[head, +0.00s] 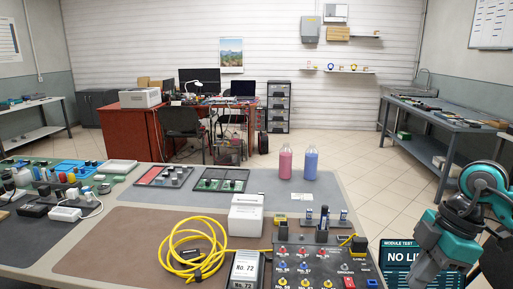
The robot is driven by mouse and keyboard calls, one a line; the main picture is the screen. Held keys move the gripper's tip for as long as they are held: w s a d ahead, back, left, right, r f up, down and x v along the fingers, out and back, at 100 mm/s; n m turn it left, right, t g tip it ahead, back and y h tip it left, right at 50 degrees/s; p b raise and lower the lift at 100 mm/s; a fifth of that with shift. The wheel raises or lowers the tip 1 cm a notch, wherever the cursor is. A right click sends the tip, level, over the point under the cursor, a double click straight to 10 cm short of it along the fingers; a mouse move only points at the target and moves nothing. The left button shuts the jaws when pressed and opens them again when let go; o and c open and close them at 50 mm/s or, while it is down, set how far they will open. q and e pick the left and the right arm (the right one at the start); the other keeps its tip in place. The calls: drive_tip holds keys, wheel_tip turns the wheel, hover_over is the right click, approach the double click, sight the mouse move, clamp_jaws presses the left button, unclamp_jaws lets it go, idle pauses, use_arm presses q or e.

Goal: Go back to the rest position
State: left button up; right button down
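My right arm comes in at the right edge, grey and teal. The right gripper (428,268) hangs low by the table's right edge, in front of a dark screen; its fingers are too unclear to tell whether it is open or shut. I see nothing held in it. My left arm and gripper are not in view. A yellow hose or cable (172,245) lies coiled on the brown mat (115,250). A black panel (345,256) with red, blue and yellow fittings is at the front right of the table. A pink bottle (285,163) and a blue bottle (310,163) stand upright behind.
A white box (245,216) and a "No. 72" box (245,268) stand near the panel. Trays with small parts (165,176) fill the back left. The screen (397,256) reads "MODULE TEST". A side bench (440,118) stands at the right; open tiled floor (350,150) lies beyond the table.

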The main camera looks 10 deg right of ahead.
drive_tip(key=w+a+n+t+y, duration=0.15)
drive_tip(key=a+t+y, duration=0.55)
drive_tip(key=a+y, duration=1.05)
wheel_tip(320, 180, down, 13)
drive_tip(key=d+m+t+h, duration=0.2)
drive_tip(key=m+t+h, duration=0.7)
drive_tip(key=m+h, duration=0.45)
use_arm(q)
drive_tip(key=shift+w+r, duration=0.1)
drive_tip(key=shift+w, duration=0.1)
use_arm(e)
drive_tip(key=s+f+g+h, duration=0.5)
drive_tip(key=s+f, duration=0.4)
drive_tip(key=f, duration=0.4)
drive_tip(key=shift+a+m+g, duration=0.25)
drive_tip(key=shift+m+g, duration=0.05)
drive_tip(key=shift+g, duration=0.1)
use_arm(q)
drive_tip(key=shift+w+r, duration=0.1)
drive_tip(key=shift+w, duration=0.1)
use_arm(e)
drive_tip(key=c, duration=1.8)
unclamp_jaws()
drive_tip(key=shift+r, duration=0.1)
